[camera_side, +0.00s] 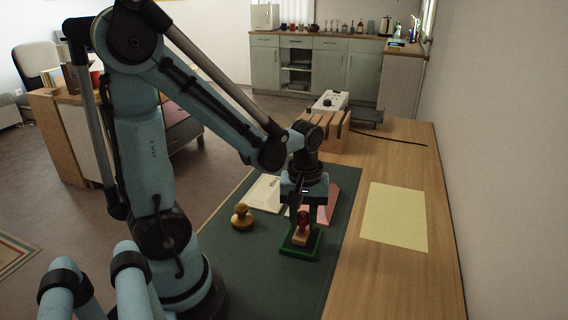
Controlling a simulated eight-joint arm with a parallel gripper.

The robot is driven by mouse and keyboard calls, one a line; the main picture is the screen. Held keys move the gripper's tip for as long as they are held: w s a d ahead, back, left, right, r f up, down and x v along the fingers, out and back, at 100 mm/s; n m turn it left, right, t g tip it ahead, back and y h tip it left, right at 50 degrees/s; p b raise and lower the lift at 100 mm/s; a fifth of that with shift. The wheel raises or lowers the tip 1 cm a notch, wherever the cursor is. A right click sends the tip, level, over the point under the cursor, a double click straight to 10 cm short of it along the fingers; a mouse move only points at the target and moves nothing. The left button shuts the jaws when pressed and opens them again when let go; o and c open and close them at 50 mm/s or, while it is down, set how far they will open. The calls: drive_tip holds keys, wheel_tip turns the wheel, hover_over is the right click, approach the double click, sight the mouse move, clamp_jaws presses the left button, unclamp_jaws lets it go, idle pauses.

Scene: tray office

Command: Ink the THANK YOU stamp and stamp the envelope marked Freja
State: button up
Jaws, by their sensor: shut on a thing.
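My gripper (303,218) points down and is shut on a stamp with a red handle and a pale wooden base (301,238). The stamp is upright at a green ink pad (287,251); its base appears to be on the pad, but I cannot tell whether they touch. Its lettering is not visible. A cream envelope (264,193) lies behind and left of my gripper, with dark writing too small to read. A pink envelope (326,207) lies behind my gripper, partly hidden by it. A yellow-brown stamp with a round knob (242,217) stands left of the pad.
The items lie on a dark green mat (295,285) on a wooden desk (364,280). A yellow sheet (395,216) lies to the right. A slotted wooden rack (333,130) and a white device (330,102) stand at the back. The front of the mat is clear.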

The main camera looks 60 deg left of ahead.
drive_tip(key=shift+r, duration=3.5)
drive_tip(key=shift+a, duration=0.1)
drive_tip(key=w+a+n, duration=0.3)
drive_tip(key=a+n, duration=0.2)
drive_tip(key=a, duration=0.7)
drive_tip(key=n, duration=0.4)
hover_over(263, 183)
drive_tip(key=f, duration=0.1)
drive_tip(key=shift+f, duration=2.9)
drive_tip(key=shift+f, duration=0.6)
drive_tip(key=shift+r, duration=0.1)
wheel_tip(263, 183, up, 7)
